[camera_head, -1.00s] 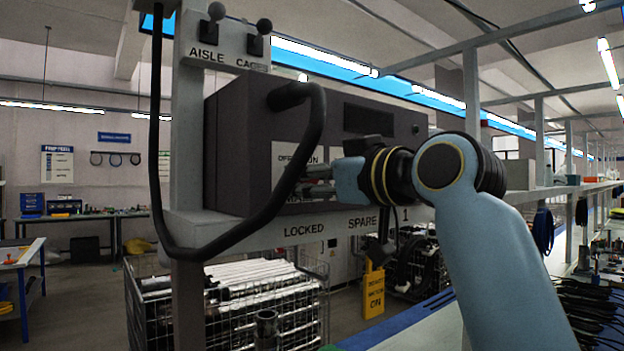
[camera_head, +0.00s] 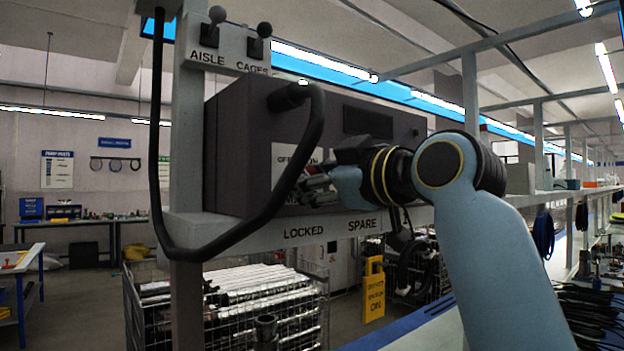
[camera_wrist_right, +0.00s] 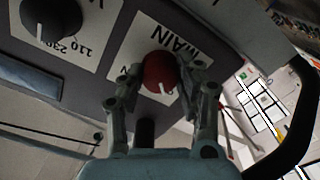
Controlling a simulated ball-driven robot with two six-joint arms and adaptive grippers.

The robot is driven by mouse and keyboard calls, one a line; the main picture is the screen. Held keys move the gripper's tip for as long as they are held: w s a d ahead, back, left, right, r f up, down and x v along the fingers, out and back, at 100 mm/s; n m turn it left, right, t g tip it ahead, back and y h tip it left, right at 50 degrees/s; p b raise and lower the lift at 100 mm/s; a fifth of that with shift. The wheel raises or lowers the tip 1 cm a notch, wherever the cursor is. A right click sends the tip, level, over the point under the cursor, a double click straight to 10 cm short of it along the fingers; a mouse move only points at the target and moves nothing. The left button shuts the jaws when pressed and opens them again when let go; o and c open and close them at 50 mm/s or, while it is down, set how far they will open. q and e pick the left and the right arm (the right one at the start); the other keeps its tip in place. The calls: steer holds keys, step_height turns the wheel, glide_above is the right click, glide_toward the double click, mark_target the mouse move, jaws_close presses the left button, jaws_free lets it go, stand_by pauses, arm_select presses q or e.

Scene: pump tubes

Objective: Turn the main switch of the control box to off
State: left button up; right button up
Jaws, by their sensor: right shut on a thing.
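The control box (camera_head: 245,135) is a dark grey box on a shelf in the head view. In the right wrist view its main switch (camera_wrist_right: 159,72) is a red round knob with a white pointer line, on a white plate (camera_wrist_right: 135,42) lettered MAIN. My right gripper (camera_wrist_right: 158,82) has its fingers on either side of the red knob and is shut on it. In the head view the same gripper (camera_head: 312,182) is at the box's front, and its arm hides part of the plate. The knob itself is hidden there. My left gripper is not in view.
A black cable (camera_head: 318,125) loops from the box in front of its face. A second black knob (camera_wrist_right: 52,15) with its own plate sits beside the main switch. Two small levers (camera_head: 217,15) stand above the box. A wire cage (camera_head: 235,300) of metal tubes is below the shelf.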

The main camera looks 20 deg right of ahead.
steer(key=shift+f, duration=0.1)
steer(key=o, duration=1.1)
steer(key=shift+o, duration=0.2)
steer(key=shift+s, duration=0.1)
steer(key=v, duration=0.7)
steer(key=shift+s, duration=0.15)
